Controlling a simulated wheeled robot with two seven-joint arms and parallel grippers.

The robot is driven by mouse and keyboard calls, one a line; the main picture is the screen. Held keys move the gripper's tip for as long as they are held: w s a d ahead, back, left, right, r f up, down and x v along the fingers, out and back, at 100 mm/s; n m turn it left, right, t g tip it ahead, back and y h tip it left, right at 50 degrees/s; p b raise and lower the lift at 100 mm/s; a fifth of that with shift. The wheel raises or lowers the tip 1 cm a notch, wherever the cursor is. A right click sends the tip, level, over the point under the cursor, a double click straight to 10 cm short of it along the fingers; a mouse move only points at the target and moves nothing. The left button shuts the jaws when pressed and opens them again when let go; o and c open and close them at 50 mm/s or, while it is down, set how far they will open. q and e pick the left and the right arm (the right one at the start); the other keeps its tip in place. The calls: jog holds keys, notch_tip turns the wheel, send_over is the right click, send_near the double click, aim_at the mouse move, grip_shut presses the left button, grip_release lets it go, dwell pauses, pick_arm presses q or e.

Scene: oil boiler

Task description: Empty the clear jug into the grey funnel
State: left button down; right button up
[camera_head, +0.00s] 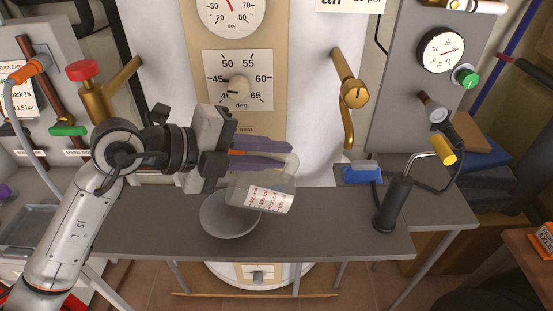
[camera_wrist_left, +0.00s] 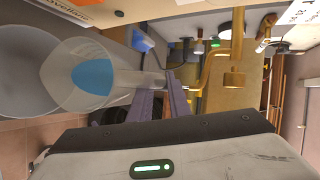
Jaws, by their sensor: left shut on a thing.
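The clear jug (camera_head: 262,190) has red markings on a white panel. It is tilted above the bench, its lower side over the grey funnel (camera_head: 228,218). My left gripper (camera_head: 268,153) is shut on the jug's handle. The fingers also show in the left wrist view (camera_wrist_left: 174,98), with the jug (camera_wrist_left: 118,82) beyond them. A blue oval patch shows through the jug there; I cannot tell whether liquid is leaving it. The wide round funnel (camera_wrist_left: 30,65) lies behind the jug, partly covered by it. My right gripper is not in view.
The funnel stands on a dark grey bench (camera_head: 325,235). Brass pipes (camera_head: 343,95) and the boiler dials (camera_head: 238,80) are behind. The bench between funnel and tool is clear.

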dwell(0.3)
pick_arm(q)
jog(key=shift+a, duration=0.1)
jog(key=shift+a+f+b, duration=0.15)
jog(key=shift+a+b, duration=0.05)
jog(key=shift+b, duration=0.4)
jog(key=shift+a+f+h+b, duration=0.1)
jog(key=shift+a+h+b, duration=0.35)
jog(key=shift+h+b, duration=0.2)
jog(key=shift+a+n+t+h+b, duration=0.25)
jog(key=shift+a+n+t+b, duration=0.05)
jog(key=shift+b, duration=0.2)
jog(key=shift+r, duration=0.25)
jog(key=shift+f, duration=0.1)
